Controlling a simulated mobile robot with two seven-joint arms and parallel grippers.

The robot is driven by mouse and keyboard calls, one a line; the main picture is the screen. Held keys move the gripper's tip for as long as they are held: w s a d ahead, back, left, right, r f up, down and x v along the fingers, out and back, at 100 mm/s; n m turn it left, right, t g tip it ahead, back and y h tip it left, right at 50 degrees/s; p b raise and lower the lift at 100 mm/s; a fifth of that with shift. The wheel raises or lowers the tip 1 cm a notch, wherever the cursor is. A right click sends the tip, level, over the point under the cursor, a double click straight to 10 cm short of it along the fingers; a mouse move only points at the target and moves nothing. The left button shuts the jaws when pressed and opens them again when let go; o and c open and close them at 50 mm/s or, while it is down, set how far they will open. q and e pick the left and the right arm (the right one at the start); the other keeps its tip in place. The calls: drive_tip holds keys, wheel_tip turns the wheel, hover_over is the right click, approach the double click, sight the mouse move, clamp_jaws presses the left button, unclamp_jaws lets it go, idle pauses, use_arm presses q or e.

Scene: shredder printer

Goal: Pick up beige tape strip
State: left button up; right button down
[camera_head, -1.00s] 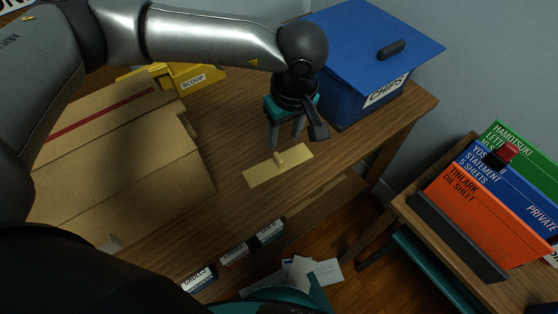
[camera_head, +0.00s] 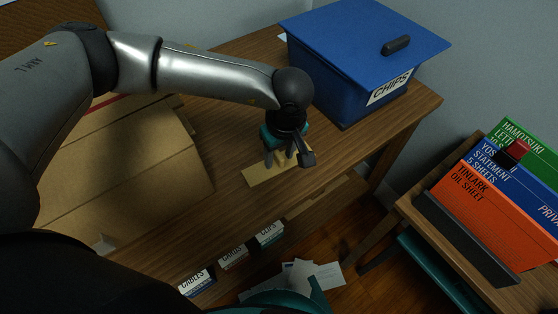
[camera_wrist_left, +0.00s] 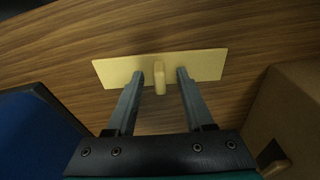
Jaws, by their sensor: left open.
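The beige tape strip (camera_head: 262,174) lies flat on the wooden table near its front edge. In the left wrist view the strip (camera_wrist_left: 208,64) runs left to right, with a small raised tab (camera_wrist_left: 159,78) at its middle. My left gripper (camera_head: 280,160) is above the strip, pointing down, and hides part of it in the head view. In the left wrist view its open fingers (camera_wrist_left: 154,78) are on either side of the tab, with gaps between them and it. My right gripper is not in view.
A blue bin labelled CHIPS (camera_head: 345,75) stands behind the gripper on the table (camera_head: 232,118). A cardboard box (camera_head: 130,165) is to the left. Coloured folders (camera_head: 497,190) stand on a side table at right. Small labelled boxes (camera_head: 233,257) sit below the table's front edge.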

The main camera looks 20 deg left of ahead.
use_arm(q)
drive_tip(key=shift+c, duration=0.3)
clamp_jaws()
idle(1.1)
